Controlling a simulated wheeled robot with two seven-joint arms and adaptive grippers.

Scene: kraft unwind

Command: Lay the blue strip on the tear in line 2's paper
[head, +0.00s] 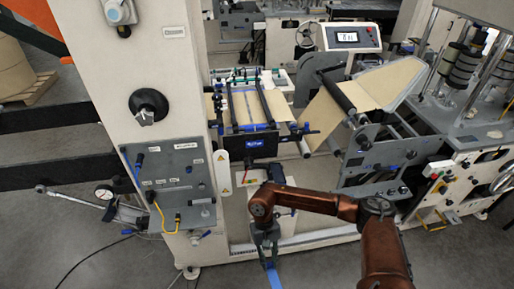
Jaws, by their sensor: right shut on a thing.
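My right gripper (268,254) hangs low in front of the machine, at the bottom middle of the head view. It is shut on the blue strip (273,278), which hangs down from the fingers and runs out at the bottom edge. Brown kraft paper (249,106) lies over a blue-edged frame above and behind the gripper, well apart from it. More brown paper (379,85) slopes over a roller to the right. I cannot make out the tear at this size. My left gripper is not in view.
A tall pale column with a grey control panel (172,185) stands left of the gripper. A pressure gauge (104,192) on an arm juts out at left. Side plates and rollers (385,160) stand to the right. The grey floor (110,255) is mostly open at lower left.

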